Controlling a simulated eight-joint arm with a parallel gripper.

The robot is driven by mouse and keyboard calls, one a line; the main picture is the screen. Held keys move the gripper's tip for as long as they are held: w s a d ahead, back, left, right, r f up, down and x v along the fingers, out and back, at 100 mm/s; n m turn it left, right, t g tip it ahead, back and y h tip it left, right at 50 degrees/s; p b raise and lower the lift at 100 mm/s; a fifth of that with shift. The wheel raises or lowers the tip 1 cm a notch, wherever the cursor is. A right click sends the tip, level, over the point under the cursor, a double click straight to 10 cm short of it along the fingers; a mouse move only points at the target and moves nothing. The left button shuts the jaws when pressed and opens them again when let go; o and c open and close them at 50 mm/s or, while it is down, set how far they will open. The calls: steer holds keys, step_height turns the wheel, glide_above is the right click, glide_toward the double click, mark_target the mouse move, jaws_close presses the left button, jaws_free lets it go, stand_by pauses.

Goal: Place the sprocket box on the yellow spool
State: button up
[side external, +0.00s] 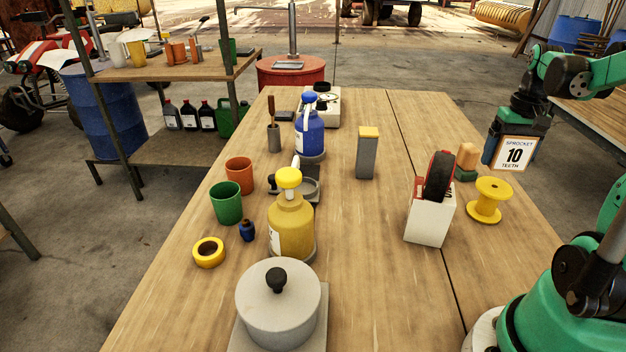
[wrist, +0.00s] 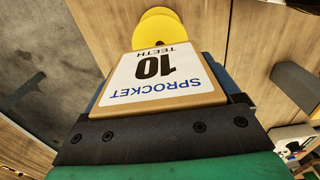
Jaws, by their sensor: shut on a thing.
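The sprocket box (side external: 513,152) is a tan box with a white label reading "SPROCKET 10 TEETH". My gripper (side external: 513,128) is shut on it and holds it in the air above the right part of the table. In the wrist view the box (wrist: 155,77) fills the middle, label facing the camera, held at the dark gripper (wrist: 155,125). The yellow spool (side external: 488,203) stands upright on the table, below and a little left of the box in the side view. The yellow spool (wrist: 158,27) also shows beyond the box in the wrist view, partly hidden by it.
Left of the spool stand a white holder (side external: 428,222) with a dark red-and-black disc and a small orange-and-green block (side external: 467,160). A grey box with a yellow top (side external: 368,153) is farther left. Bottles, cups and a pot crowd the table's left side.

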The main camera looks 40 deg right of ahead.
mark_target(495, 186)
steer(key=shift+f, duration=2.15)
steer(key=o, duration=1.2)
steer(key=shift+f, duration=0.15)
steer(key=shift+c, duration=0.2)
step_height(495, 186, up, 12)
steer(key=shift+r, duration=0.2)
